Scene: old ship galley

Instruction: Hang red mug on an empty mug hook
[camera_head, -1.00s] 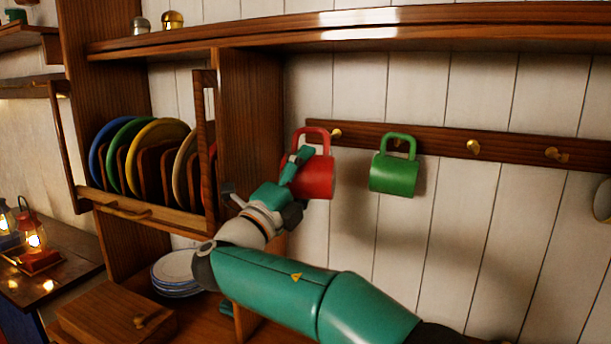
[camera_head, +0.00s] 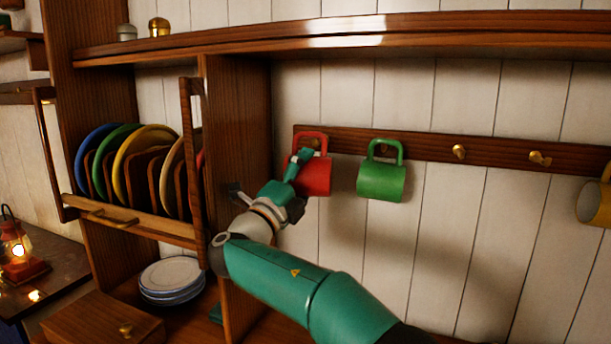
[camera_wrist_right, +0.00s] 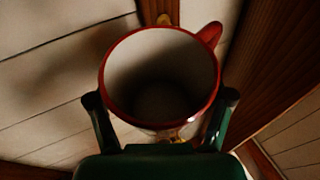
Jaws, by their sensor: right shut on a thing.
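My right gripper (camera_head: 301,160) is shut on the red mug from the left. Empty brass hooks (camera_head: 458,151) (camera_head: 540,158) are farther right. My left gripper is out of view.
A green mug (camera_head: 381,183) hangs just right of the red one. A yellow mug (camera_head: 592,203) is at the right edge. A wooden cabinet panel (camera_head: 238,120) and a plate rack (camera_head: 150,228) stand left. A shelf (camera_head: 400,35) runs above the rail.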

